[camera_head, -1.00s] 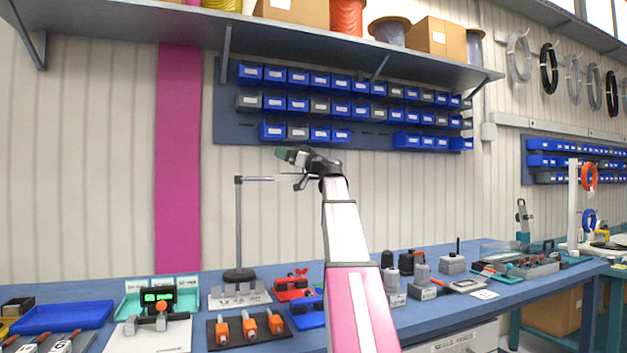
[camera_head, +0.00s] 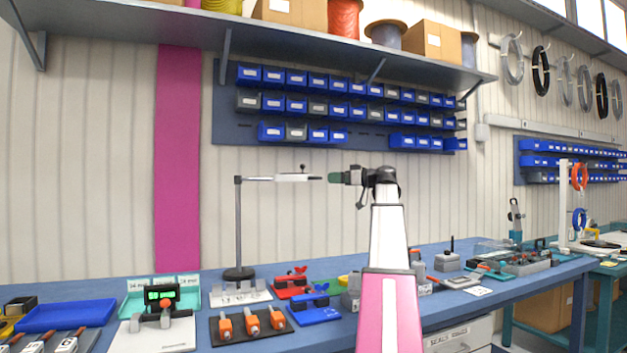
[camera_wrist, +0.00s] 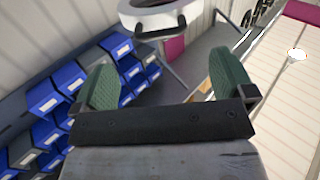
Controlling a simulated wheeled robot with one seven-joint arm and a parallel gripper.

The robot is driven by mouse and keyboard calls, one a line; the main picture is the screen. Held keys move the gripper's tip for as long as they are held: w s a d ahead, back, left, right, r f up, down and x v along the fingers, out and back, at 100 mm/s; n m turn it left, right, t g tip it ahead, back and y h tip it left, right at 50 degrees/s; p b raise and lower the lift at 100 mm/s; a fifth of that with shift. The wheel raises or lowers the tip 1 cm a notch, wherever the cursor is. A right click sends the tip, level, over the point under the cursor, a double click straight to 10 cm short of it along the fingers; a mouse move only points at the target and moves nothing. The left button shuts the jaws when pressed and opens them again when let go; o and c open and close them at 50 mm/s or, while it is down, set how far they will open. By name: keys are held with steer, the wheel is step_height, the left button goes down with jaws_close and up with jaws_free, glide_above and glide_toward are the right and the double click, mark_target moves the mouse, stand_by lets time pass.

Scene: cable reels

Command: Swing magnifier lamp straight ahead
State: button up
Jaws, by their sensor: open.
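The magnifier lamp stands on a dark round base with an upright post (camera_head: 239,230) on the blue bench. Its thin arm reaches right from the post top to a flat pale head (camera_head: 292,177), seen edge-on with a small knob on top. In the wrist view the head is a white ring (camera_wrist: 140,13) at the top, with a dark handle bar (camera_wrist: 160,34) on its near side. My gripper (camera_head: 333,178) is just right of the head at about its height. In the wrist view its green fingers (camera_wrist: 166,82) are spread and empty, with the handle ahead between them, apart from them.
Blue bins (camera_head: 297,104) hang on the wall panel behind, under a shelf (camera_head: 290,50) with reels and boxes. Below on the bench are orange-handled tools (camera_head: 250,324), a red clamp (camera_head: 290,285) and a blue clamp (camera_head: 315,313). The air around the lamp head is clear.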

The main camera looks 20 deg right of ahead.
mark_target(321, 178)
steer(key=x, duration=0.9)
steer(key=shift+w+a, duration=0.1)
steer(key=shift+a, duration=0.05)
